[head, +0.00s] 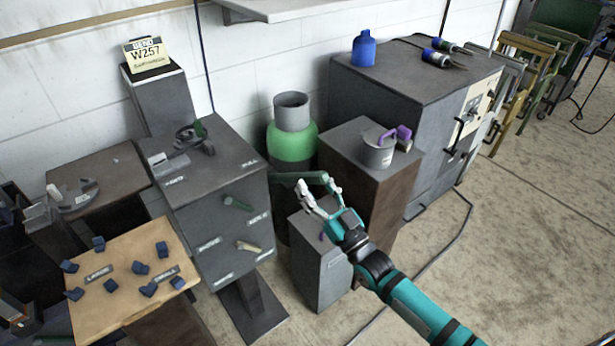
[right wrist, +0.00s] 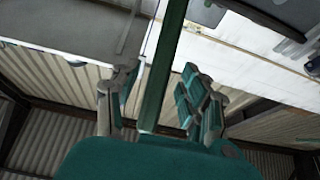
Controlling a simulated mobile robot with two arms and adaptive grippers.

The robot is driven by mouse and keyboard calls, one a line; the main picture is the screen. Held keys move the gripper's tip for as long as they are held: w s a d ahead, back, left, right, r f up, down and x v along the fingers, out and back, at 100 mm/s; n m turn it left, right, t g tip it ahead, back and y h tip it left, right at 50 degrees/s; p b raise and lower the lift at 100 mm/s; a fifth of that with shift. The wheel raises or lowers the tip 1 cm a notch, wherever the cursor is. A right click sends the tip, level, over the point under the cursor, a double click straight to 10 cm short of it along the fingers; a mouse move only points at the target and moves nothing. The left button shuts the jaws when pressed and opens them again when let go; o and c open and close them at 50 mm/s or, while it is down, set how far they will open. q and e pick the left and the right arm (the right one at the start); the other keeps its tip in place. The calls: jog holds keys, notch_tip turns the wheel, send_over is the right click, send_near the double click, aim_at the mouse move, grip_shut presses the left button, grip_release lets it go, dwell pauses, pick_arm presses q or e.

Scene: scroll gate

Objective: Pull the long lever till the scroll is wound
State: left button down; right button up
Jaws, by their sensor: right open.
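A long dark green lever (head: 288,178) sticks out from the right side of a grey cabinet (head: 215,180), by the word PULL on its top. My right gripper (head: 315,186) is at the lever's outer end, with its fingers apart. In the right wrist view the green bar (right wrist: 166,55) runs between the open fingers of the right gripper (right wrist: 160,82); I cannot tell whether either finger touches it. Shorter green (head: 237,203) and beige (head: 249,247) handles are on the cabinet's front. I cannot make out a scroll. My left gripper is not in view.
A green and grey cylinder (head: 291,142) stands behind the lever. A low grey box (head: 318,262) is beneath my gripper, and a brown-sided pedestal with a mug (head: 379,152) is at its right. Blue pieces lie on a wooden table (head: 130,255). Open floor is at right.

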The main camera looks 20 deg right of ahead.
aim_at(307, 176)
jog(key=shift+x, duration=1.55)
grip_shut()
